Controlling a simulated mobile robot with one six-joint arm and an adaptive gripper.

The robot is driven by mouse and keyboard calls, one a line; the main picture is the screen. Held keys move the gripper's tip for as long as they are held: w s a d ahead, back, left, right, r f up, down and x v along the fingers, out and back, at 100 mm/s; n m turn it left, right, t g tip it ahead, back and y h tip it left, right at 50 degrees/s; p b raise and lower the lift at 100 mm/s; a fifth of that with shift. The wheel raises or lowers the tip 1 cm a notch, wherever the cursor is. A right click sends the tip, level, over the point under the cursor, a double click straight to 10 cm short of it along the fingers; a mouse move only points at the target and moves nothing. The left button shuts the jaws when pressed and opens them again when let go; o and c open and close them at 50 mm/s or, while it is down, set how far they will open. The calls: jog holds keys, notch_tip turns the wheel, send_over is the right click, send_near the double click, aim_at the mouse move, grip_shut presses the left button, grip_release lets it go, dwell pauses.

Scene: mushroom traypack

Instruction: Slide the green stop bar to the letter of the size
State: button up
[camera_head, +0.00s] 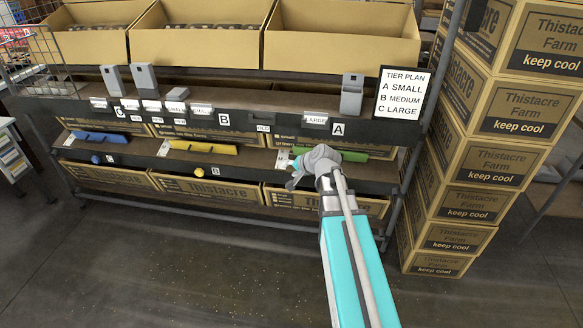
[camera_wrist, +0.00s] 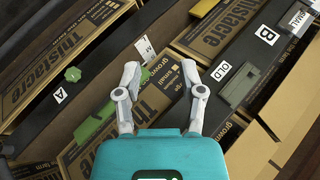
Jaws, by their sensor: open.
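The green stop bar (camera_head: 352,155) lies on the lower ledge at the right, partly hidden behind my gripper in the head view. In the wrist view the green bar (camera_wrist: 97,120) lies left of my left finger, with a green knob (camera_wrist: 72,74) and a letter A label (camera_wrist: 60,95) farther left. My gripper (camera_head: 303,166) is open in front of the ledge; in the wrist view its two fingers (camera_wrist: 161,80) stand apart with nothing between them. The tier plan sign (camera_head: 399,94) reads A small, B medium, C large.
A yellow bar (camera_head: 205,147) and a blue bar (camera_head: 100,137) lie on the ledge farther left, with knobs below. Above are letters C (camera_head: 121,112), B (camera_head: 224,120) and A (camera_head: 338,129). Stacked cartons (camera_head: 468,170) stand at right. The front floor is clear.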

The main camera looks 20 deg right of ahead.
dwell(0.3)
jog(key=w+d+f+m+t+h+b, duration=0.2)
jog(key=d+f+m+b, duration=0.3)
jog(key=d+b, duration=0.6)
jog(key=w+d+f+m+t+h+b, duration=0.2)
jog(key=d+f+m+b, duration=0.4)
jog(key=d+f+b, duration=0.3)
jog(key=d+t+h+b, duration=0.1)
jog(key=d+t+b, duration=0.1)
jog(key=d, duration=0.1)
jog(key=shift+t+h+b, duration=0.3)
jog(key=shift+w, duration=0.2)
jog(key=b+x, duration=0.2)
jog(key=x, duration=1.1)
jog(key=shift+w+b, duration=0.3)
jog(key=shift+w, duration=0.05)
jog(key=shift+r, duration=0.1)
grip_shut()
